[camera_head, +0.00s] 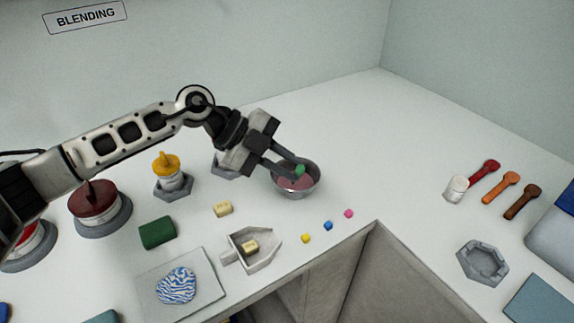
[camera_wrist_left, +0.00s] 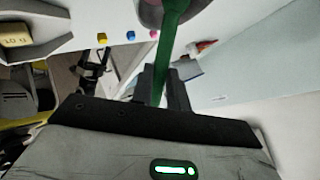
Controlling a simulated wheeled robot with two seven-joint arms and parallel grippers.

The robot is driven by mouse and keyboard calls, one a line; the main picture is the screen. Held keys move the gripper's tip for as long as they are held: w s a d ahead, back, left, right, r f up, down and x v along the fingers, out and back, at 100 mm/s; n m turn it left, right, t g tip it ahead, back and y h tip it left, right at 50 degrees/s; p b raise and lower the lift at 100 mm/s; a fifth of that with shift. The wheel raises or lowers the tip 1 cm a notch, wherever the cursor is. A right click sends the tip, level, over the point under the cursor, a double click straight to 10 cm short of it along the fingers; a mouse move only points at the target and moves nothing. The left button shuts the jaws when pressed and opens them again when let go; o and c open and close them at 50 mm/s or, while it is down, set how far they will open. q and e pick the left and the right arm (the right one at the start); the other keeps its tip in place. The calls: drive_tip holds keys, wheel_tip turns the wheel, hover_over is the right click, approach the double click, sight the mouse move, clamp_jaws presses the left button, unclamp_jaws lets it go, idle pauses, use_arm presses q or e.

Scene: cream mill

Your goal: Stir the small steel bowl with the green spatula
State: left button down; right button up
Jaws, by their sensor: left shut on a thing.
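The small steel bowl (camera_head: 298,193) stands on the white counter near the inner corner and holds something pink. My left gripper (camera_head: 287,169) reaches over the bowl from the left and is shut on the green spatula (camera_head: 300,170). Only a small green part of the spatula shows in the head view, at the fingertips over the bowl. In the left wrist view the spatula (camera_wrist_left: 171,38) runs from between the fingers (camera_wrist_left: 164,88) to the bowl (camera_wrist_left: 148,13). Whether its tip touches the pink contents cannot be told. My right gripper is not in view.
Pink (camera_head: 348,213), blue (camera_head: 328,226) and yellow (camera_head: 306,239) cubes lie before the bowl near the counter edge. A grey scoop-shaped tray (camera_head: 262,262) with a cream block is nearer. A yellow-topped jar (camera_head: 170,178) stands left.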

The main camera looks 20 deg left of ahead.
use_arm(q)
wheel_tip(320, 180, up, 8)
drive_tip(key=shift+f, duration=0.25)
idle(0.5)
idle(0.5)
